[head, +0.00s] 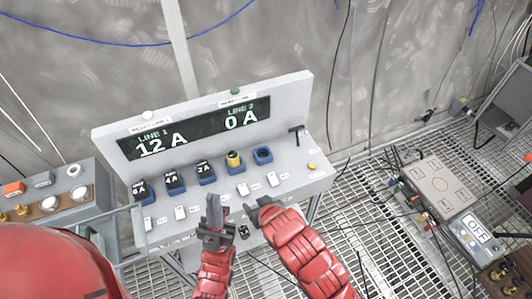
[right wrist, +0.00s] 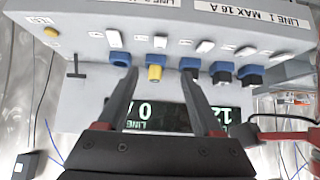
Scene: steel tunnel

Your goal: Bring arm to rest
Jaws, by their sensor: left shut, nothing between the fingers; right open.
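My left gripper (head: 213,212) is shut and empty, pointing up in front of the grey console (head: 302,92). Part of my red left arm (right wrist: 288,135) also shows at the right of the right wrist view. My right gripper (head: 260,208) is just to its right. In the right wrist view the right gripper (right wrist: 160,75) is open, its two dark fingers apart in front of the console. A yellow plug (right wrist: 154,73) shows beyond the gap between them; I see no grip on it. Both red forearms reach in from below in the head view.
The console display (head: 190,130) reads LINE 1 12 A and LINE 2 0 A. Black plugs (head: 172,181) fill the left blue sockets; the rightmost blue socket (head: 263,155) looks empty. A button box (head: 50,205) stands left, a meter reading OFF (head: 478,232) right. Cables cross the grating.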

